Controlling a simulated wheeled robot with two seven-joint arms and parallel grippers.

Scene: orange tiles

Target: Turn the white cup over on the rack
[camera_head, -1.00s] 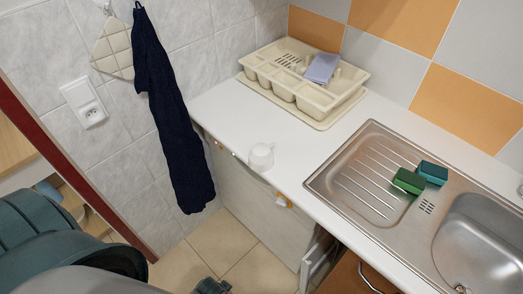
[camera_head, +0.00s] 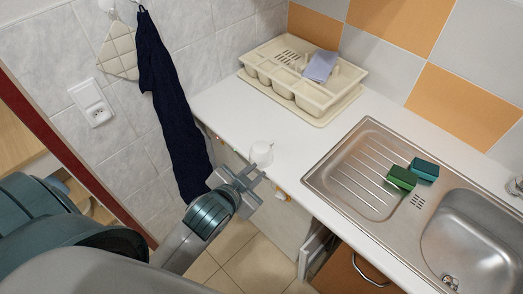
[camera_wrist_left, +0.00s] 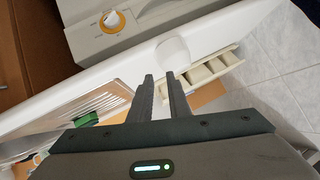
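The white cup (camera_head: 262,153) stands on the white counter near its front edge. It also shows in the left wrist view (camera_wrist_left: 172,50), just beyond my fingertips. The cream dish rack (camera_head: 257,72) is at the back of the counter against the wall, and part of it shows in the left wrist view (camera_wrist_left: 223,65). My left gripper (camera_head: 250,174) is in front of the cup at the counter edge. Its fingers (camera_wrist_left: 159,76) are apart with nothing between them. It partly hides the cup's lower front in the head view. My right gripper is not in view.
A folded grey-blue cloth (camera_head: 321,66) lies in the rack. A steel sink (camera_head: 345,165) with green and teal sponges (camera_head: 402,178) is to the right. A dark towel (camera_head: 170,95) hangs on the left wall. The counter between cup and rack is clear.

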